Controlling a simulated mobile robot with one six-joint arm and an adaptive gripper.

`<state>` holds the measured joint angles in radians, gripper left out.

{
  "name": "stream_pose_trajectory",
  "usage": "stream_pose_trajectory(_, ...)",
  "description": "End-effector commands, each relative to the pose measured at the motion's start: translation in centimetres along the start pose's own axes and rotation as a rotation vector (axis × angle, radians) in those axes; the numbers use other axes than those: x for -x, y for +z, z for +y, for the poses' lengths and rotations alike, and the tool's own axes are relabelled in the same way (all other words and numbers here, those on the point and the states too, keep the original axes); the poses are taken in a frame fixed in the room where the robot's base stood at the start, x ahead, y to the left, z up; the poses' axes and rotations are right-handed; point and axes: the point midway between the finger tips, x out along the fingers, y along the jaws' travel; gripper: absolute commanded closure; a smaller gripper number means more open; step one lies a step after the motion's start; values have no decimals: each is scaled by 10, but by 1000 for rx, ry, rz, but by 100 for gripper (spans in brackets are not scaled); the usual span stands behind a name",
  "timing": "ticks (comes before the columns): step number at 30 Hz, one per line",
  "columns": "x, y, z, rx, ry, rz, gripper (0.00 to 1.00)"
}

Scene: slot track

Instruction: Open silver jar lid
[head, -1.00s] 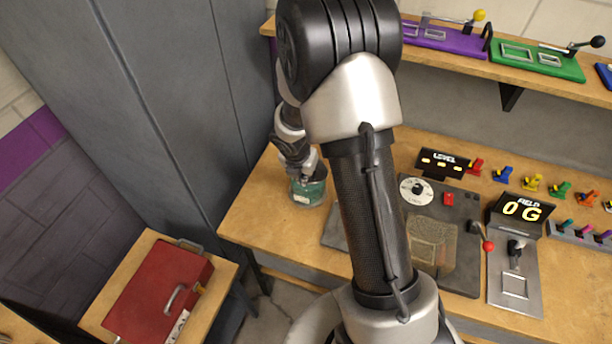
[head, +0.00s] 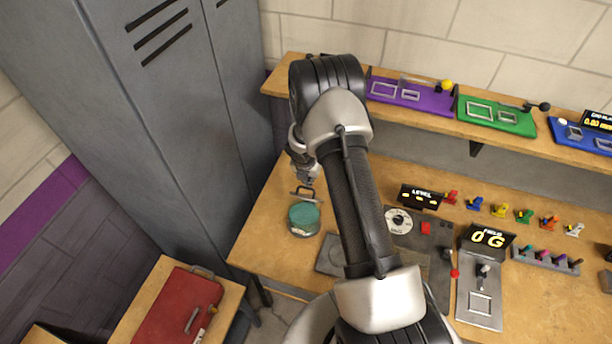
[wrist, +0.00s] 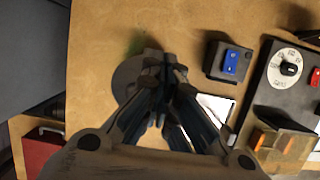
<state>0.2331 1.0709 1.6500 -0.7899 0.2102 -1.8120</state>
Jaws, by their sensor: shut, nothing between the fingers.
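The jar (head: 303,221) stands upright on the wooden bench, left of my arm in the head view. Its top looks teal, with a greyish side below. A thin dark bracket-shaped piece (head: 306,193) shows just behind its top; I cannot tell whether it belongs to the jar. My gripper (head: 304,178) is above and behind the jar, partly hidden by my own arm. In the wrist view my gripper (wrist: 165,68) has its fingers together and empty. They partly cover a grey round shape (wrist: 127,77) with a green blur beside it. I cannot make out the lid's state.
A red toolbox (head: 178,310) sits on a low table at the lower left. Grey lockers (head: 180,110) rise left of the bench. A dark panel with a dial (head: 398,221) and switches lies right of the jar. The upper shelf (head: 480,124) carries purple, green and blue boards.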

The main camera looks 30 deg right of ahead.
Motion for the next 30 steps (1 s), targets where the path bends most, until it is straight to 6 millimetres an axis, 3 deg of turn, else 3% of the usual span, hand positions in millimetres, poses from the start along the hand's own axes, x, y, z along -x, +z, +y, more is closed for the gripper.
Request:
stream_pose_trajectory(3,3,9,1,-1,-2,4,100)
stream_pose_trajectory(30,-2,7,3,-1,-6,13,100)
